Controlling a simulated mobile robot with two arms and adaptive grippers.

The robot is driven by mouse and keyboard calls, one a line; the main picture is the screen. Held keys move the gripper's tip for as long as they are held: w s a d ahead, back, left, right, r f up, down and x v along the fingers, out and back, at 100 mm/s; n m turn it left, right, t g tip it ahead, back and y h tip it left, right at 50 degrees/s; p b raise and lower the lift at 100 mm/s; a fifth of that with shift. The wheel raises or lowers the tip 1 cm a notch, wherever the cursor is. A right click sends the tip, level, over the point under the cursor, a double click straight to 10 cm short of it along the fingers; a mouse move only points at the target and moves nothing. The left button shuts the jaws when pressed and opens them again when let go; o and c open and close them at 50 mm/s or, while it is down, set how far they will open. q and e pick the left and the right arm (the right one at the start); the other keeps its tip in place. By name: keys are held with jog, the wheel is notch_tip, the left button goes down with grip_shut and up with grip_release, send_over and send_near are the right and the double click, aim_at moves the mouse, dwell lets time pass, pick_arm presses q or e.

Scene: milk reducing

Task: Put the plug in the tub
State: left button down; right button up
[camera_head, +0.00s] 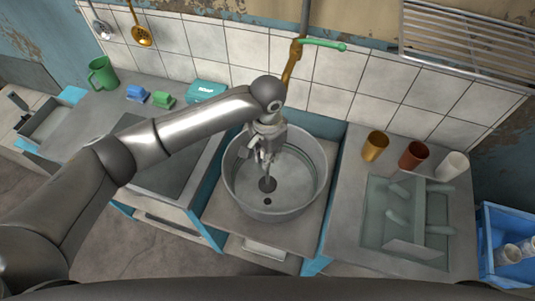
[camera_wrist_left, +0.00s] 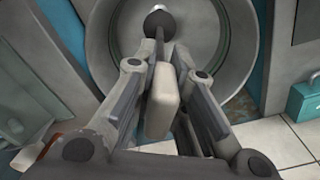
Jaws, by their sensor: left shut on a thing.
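The plug's dark round disc (camera_head: 267,184) hangs below the fingers, just behind the small dark drain hole (camera_head: 267,201). The plug (camera_wrist_left: 158,22) also shows beyond the left fingertips (camera_wrist_left: 163,52) in the wrist view. I cannot tell whether the disc touches the tub's floor.
Several cups, including an orange one (camera_head: 375,146), and a dish rack (camera_head: 400,215) are at the right.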

pick_arm(q)
jog(key=b, duration=0.4)
send_over(267, 183)
notch_tip(267, 183, down, 4)
jog(key=shift+w+d+f+b, duration=0.15)
jog(key=shift+f+b, duration=0.7)
jog(key=shift+f, duration=1.4)
jog(key=shift+w+a+f+b, duration=0.15)
jog(key=shift+f+b, duration=0.7)
jog(key=shift+f, duration=1.4)
jog(key=shift+d+f+p, duration=0.1)
jog(key=shift+p, duration=0.25)
jog(key=shift+f+p, duration=0.4)
jog(key=shift+p, duration=0.2)
jog(key=c, duration=1.4)
grip_release()
jog(key=shift+o, duration=0.2)
jog(key=o, duration=0.6)
